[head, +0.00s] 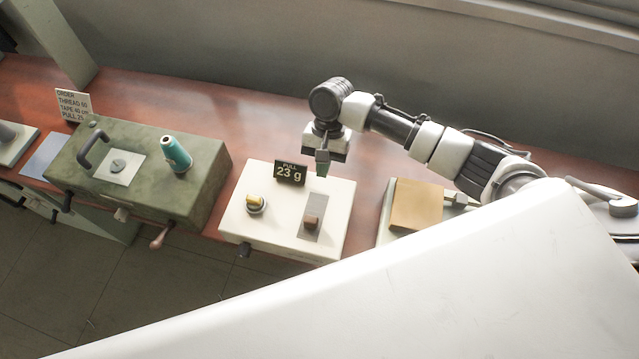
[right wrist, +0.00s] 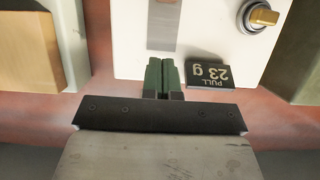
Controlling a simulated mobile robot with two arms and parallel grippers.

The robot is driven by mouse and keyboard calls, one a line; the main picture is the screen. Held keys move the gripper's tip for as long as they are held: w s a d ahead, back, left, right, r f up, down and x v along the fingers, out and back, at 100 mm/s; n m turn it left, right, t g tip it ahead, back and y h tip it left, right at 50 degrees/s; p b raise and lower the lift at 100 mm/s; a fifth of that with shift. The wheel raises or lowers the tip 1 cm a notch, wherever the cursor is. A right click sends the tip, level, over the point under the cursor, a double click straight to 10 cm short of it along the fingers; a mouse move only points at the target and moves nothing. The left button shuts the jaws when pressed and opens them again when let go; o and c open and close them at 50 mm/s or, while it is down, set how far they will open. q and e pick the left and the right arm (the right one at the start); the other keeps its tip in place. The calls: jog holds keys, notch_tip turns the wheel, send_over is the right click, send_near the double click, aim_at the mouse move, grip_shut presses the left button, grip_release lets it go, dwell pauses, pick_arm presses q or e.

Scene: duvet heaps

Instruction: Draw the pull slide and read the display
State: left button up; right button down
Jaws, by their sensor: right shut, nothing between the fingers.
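A white box (head: 275,222) on the red-brown bench carries a grey slide track (head: 318,205) with a brown slide block (head: 311,222) near its front end. A black display (head: 290,172) at the box's back edge reads "PULL 23 g"; it shows upside down in the right wrist view (right wrist: 209,75). A yellow-topped knob (head: 255,203) sits left of the track. My right gripper (head: 322,168) is shut and empty, above the back edge of the box, just behind the track's far end. Its green fingers (right wrist: 163,75) are together in the right wrist view. My left gripper is not in view.
A green box (head: 140,165) with a black handle and a teal thread spool (head: 176,155) stands to the left. An order card (head: 73,105) reads thread, tape and pull values. A tan block (head: 417,205) lies right of the white box. A white panel fills the foreground.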

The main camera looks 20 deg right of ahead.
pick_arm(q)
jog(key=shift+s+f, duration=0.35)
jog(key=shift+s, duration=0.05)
pick_arm(e)
jog(key=v, duration=0.3)
